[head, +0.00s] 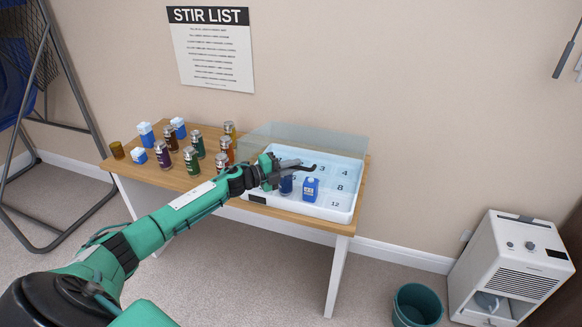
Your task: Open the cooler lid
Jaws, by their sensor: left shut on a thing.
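The cooler (344,214) is a shallow white and pale-blue box at the right end of a wooden table, with numbered spots on its floor. Its clear lid (318,138) shows as a glassy panel along the back and left; its exact angle is hard to tell. My left gripper (292,167) reaches over the cooler from the left and is shut at the lid; the fingers and a dark curved part overlap, so the exact contact is unclear. A blue carton (310,189) and a dark blue can (286,186) stand in the cooler. My right gripper is out of view.
A white machine (515,265) and a green bin (416,304) stand on the floor at right. A wall lies behind the table.

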